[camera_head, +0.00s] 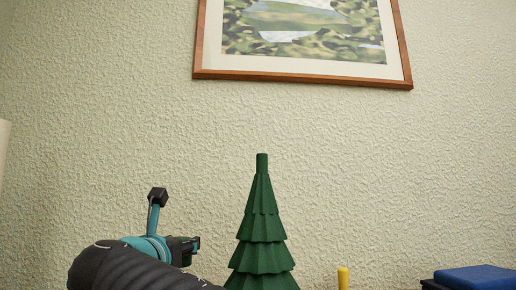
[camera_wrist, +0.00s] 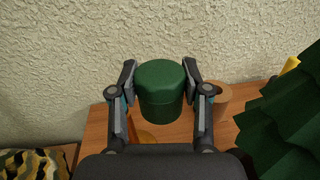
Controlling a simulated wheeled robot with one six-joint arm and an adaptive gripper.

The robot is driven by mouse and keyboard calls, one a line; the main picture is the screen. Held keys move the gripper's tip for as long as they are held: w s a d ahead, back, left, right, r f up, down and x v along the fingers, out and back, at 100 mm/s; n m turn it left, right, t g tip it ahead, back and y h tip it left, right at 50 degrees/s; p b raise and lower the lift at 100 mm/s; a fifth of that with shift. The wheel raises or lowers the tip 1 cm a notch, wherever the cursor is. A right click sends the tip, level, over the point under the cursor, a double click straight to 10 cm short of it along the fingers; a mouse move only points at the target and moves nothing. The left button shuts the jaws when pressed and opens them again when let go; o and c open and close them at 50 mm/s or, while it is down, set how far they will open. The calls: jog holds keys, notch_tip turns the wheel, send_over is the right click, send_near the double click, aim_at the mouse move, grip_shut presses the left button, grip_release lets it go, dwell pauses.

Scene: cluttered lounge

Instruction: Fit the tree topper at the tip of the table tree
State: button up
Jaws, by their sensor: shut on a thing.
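My gripper (camera_wrist: 159,76) is shut on a dark green, rounded cylindrical piece, which I take to be the tree topper (camera_wrist: 162,92). The piece sits between both fingers; its underside is hidden.
A brown cup-like thing (camera_wrist: 219,100) stands on the wooden tabletop (camera_wrist: 98,135) near my right finger. A yellow upright thing (camera_head: 343,278) is right of the tree, and a blue box-like thing (camera_head: 475,277) farther right. A framed picture (camera_head: 300,75) hangs on the wall behind.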

jog(key=s+d+r+m+g+h+p, duration=0.1)
jog(key=d+r+m+h+p, duration=0.1)
jog(key=d+r, duration=0.3)
jog(key=s+d+r+m+g+h+p, duration=0.2)
jog(key=d+r+h, duration=0.2)
jog(key=r, duration=1)
jog(key=s+d+r+m+g+h+p, duration=0.1)
jog(key=d+r+m+h+p, duration=0.1)
jog(key=d+r, duration=0.4)
notch_tip(320, 180, up, 4)
jog(key=shift+s+d+f+m+g+h+p, duration=0.25)
jog(key=shift+s+d+m+g+h+p, duration=0.1)
jog(key=shift+h+p, duration=0.25)
jog(key=shift+a, duration=0.1)
jog(key=shift+s+f+b, duration=0.1)
jog(key=shift+f+b, duration=2.35)
jog(key=shift+f, duration=0.5)
jog(key=shift+g+p, duration=0.25)
jog(key=shift+p, duration=0.75)
jog(key=shift+f+b, duration=1.55)
jog(key=shift+f, duration=0.75)
jog(key=o, duration=1.1)
